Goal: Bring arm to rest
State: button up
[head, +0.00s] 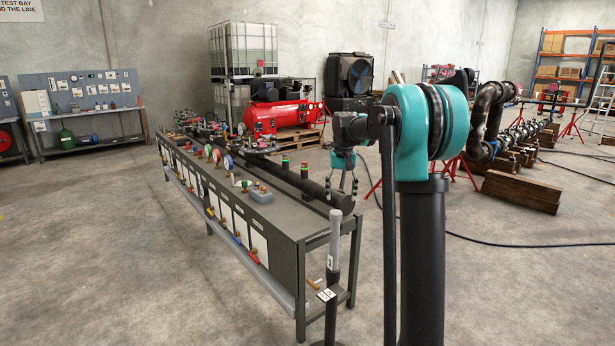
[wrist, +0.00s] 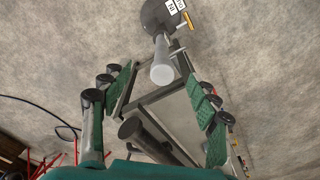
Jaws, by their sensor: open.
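My gripper (head: 343,188) hangs fingers-down at the near end of the long grey bench (head: 297,236), in front of my teal-and-black arm joint. In the wrist view, my gripper (wrist: 160,90) has its green-padded fingers spread wide with nothing held between them. A dark pipe (head: 305,184) lies along the bench, and its near end (wrist: 131,130) shows between the fingers in the wrist view, apart from them.
A grey-topped post (head: 334,240) with tags stands by the bench's near end; its top (wrist: 162,73) shows in the wrist view. Gauges line the bench. A red compressor (head: 270,117) is behind. Flanged piping (head: 490,108) and timber blocks (head: 522,190) are right. Floor at left is clear.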

jog(key=s+d+f+t, duration=0.1)
jog(key=s+f, duration=0.5)
jog(key=s, duration=0.6)
jog(key=s+d+f+n+t, duration=0.1)
jog(key=s+f, duration=0.5)
jog(key=s, duration=0.7)
jog(key=s+d+f+t, duration=0.1)
jog(key=s+f, duration=0.6)
jog(key=s, duration=0.5)
jog(key=shift+s+n+t, duration=0.15)
jog(key=shift+n+t, duration=0.15)
